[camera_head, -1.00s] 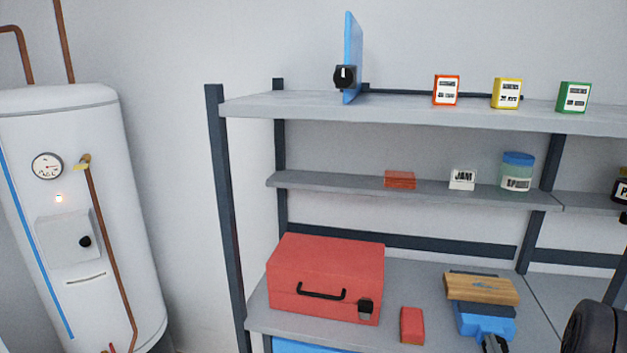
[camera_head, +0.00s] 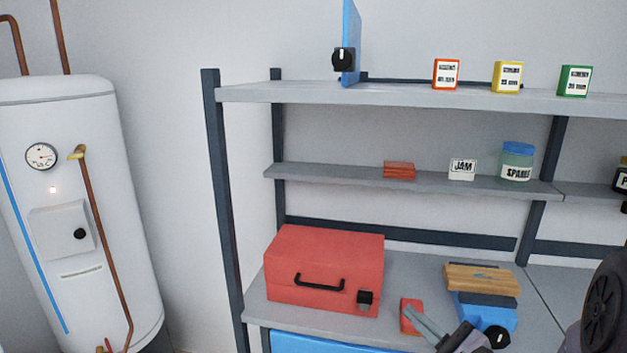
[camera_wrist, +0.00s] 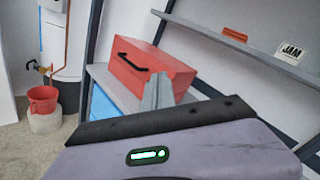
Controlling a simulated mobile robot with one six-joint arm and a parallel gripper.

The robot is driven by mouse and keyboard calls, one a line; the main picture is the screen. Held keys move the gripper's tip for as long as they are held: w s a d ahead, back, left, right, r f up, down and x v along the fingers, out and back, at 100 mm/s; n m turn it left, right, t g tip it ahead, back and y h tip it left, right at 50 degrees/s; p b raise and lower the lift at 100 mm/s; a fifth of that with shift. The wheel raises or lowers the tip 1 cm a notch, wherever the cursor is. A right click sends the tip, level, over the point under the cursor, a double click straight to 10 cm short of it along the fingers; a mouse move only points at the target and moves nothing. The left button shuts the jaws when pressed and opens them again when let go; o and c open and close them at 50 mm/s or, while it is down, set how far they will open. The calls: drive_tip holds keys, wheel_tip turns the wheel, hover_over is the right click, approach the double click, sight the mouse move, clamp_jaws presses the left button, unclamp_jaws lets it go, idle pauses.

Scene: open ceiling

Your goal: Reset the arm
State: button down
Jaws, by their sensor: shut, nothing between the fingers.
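My gripper (camera_head: 420,319) shows at the bottom right of the head view, its grey fingers pointing up and left. They overlap a small red block (camera_head: 406,311) in the picture; I cannot tell whether they touch it. In the wrist view my gripper (camera_wrist: 158,91) has its fingers together and empty, in front of the red toolbox (camera_wrist: 140,65). The same red toolbox (camera_head: 325,262) stands closed on the lower shelf in the head view, left of the fingers. Part of my arm fills the right edge of the head view.
A wooden block on a blue item (camera_head: 485,310) lies right of the gripper. A thin middle shelf (camera_head: 330,176) holds a jam box and a jar. Small boxes stand on the top shelf (camera_head: 400,95).

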drive_tip(key=s+a+r+n+g+y, duration=0.2)
drive_tip(key=s+a+n+g, duration=0.25)
drive_tip(key=a, duration=0.35)
drive_tip(key=s+a+r+n+g+y, duration=0.25)
drive_tip(key=s+a+n+g, duration=0.2)
drive_tip(key=a, duration=0.35)
drive_tip(key=s+a+f+n+g+h, duration=0.1)
drive_tip(key=s+n+g+h, duration=0.2)
drive_tip(key=s, duration=0.4)
drive_tip(key=s+a+f+n+g+h, duration=0.1)
drive_tip(key=s+f+n+h, duration=0.2)
drive_tip(key=s, duration=0.4)
drive_tip(key=s+d+r+n+t+h, duration=0.1)
drive_tip(key=d+r+n+t+h, duration=0.1)
drive_tip(key=d, duration=0.5)
drive_tip(key=r+n+h, duration=0.1)
drive_tip(key=n+h, duration=0.1)
drive_tip(key=shift+s+d+r+t+h, duration=0.2)
drive_tip(key=shift+s+r+t+h, duration=0.1)
drive_tip(key=shift+t+h, duration=0.1)
